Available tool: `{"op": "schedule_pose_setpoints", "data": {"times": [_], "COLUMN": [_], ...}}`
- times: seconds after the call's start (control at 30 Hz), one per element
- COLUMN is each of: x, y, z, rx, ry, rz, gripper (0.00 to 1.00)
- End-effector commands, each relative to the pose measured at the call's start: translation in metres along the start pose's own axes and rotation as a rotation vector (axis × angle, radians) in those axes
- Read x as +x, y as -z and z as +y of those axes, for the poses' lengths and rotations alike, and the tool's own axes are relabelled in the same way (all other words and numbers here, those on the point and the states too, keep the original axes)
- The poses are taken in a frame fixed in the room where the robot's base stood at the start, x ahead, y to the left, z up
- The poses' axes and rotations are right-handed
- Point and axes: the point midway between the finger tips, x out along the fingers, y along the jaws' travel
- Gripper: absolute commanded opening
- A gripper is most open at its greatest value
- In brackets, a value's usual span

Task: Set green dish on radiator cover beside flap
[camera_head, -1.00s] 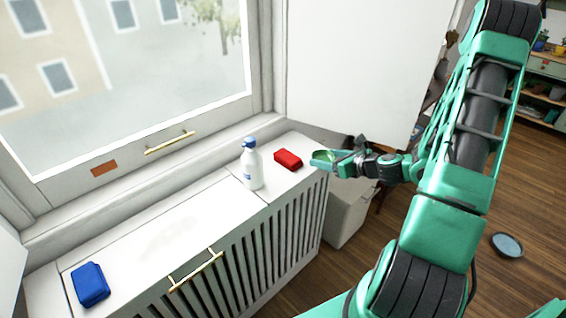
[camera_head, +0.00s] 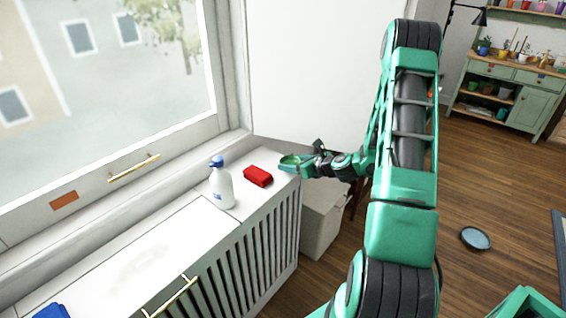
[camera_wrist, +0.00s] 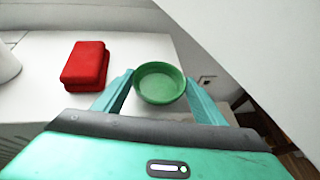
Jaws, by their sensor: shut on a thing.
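The green dish (camera_wrist: 159,84) is a small round bowl held between the two fingers of my gripper (camera_wrist: 160,92) in the wrist view. In the head view the dish (camera_head: 290,161) and my gripper (camera_head: 292,164) are at the right end of the radiator cover (camera_head: 130,259), close to its edge. I cannot tell whether the dish touches the top. The cover is white with dark vertical slots. The flap appears to be the panel of its top with a brass handle (camera_head: 171,296) at the front edge.
A red folded cloth or block (camera_head: 258,176) lies left of the dish, with a white spray bottle (camera_head: 221,186) beyond it. A blue object (camera_head: 50,311) is at the near left. A white bin (camera_head: 321,222) stands beside the cover. A round dish (camera_head: 475,238) lies on the floor.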

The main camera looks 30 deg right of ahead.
Motion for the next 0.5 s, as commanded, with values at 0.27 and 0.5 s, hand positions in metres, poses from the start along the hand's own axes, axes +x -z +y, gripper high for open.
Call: {"op": "schedule_pose_setpoints", "data": {"times": [0.27, 0.5], "x": [0.022, 0.050], "y": [-0.012, -0.014], "z": [0.001, -0.001], "rx": [-0.002, 0.004], "ry": [-0.001, 0.001], "rz": [-0.003, 0.001], "gripper": [0.39, 0.39]}}
